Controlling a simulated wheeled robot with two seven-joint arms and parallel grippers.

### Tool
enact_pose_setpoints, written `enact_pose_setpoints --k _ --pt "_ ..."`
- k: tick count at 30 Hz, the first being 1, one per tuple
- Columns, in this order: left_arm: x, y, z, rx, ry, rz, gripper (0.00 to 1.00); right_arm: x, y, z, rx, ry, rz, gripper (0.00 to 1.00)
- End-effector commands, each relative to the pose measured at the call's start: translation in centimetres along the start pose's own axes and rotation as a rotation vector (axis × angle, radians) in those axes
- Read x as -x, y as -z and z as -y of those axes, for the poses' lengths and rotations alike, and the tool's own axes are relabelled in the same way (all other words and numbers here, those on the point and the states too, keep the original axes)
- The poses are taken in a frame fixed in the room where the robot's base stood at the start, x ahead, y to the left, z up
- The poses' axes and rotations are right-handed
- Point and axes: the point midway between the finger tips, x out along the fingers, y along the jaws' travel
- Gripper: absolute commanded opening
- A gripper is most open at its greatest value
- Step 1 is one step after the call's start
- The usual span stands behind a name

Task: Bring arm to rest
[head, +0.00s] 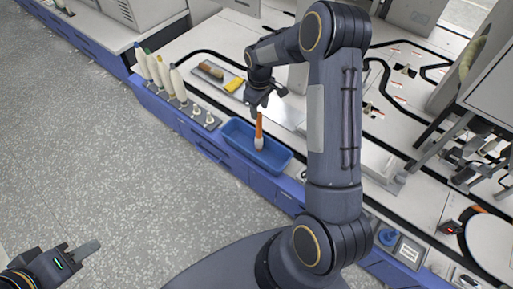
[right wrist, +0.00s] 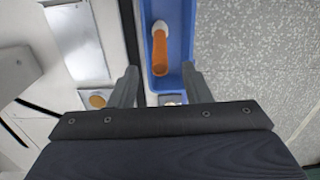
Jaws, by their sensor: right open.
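My right gripper (head: 266,102) is above the blue tray (head: 282,157) in the head view. Its two fingers stand apart in the right wrist view (right wrist: 160,84), with nothing held between them. An orange bobbin (head: 259,128) with a whitish end is at the tray, just below the gripper. In the right wrist view the bobbin (right wrist: 160,52) shows inside the blue tray (right wrist: 181,30), beyond the fingertips. I cannot tell whether it leans or lies. My left gripper (head: 82,250) is low at the left, over the floor, seen side-on and with nothing visible in it.
Several white cones (head: 177,82) stand in a row left of the tray. A grey tray (head: 208,72) with a brown item and a yellow item (head: 233,84) lie behind. A blue round item (head: 388,237) is at the right. The grey floor (head: 110,140) at left is clear.

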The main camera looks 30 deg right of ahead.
Motion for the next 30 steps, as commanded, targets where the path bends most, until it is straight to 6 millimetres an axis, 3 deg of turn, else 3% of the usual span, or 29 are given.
enact_pose_setpoints --k 1,6,23,26,30 --pt "0.3 0.2 -0.2 0.000 0.000 0.000 0.36 1.1 0.1 0.0 0.000 -0.001 -0.002 0.44" --pt "0.6 0.3 -0.3 0.000 0.000 0.000 0.36 2.5 0.0 0.0 -0.001 0.000 -0.001 0.44" --pt "0.6 0.3 -0.3 0.000 0.000 0.000 0.36 3.2 -0.2 0.1 -0.008 0.001 -0.007 0.44" --pt "0.6 0.3 -0.3 0.000 0.000 0.000 0.36 5.5 -1.0 0.7 -0.043 0.007 -0.040 0.44" --pt "0.6 0.3 -0.3 0.000 0.000 0.000 0.36 11.2 -3.8 3.2 -0.140 0.035 -0.131 0.44"
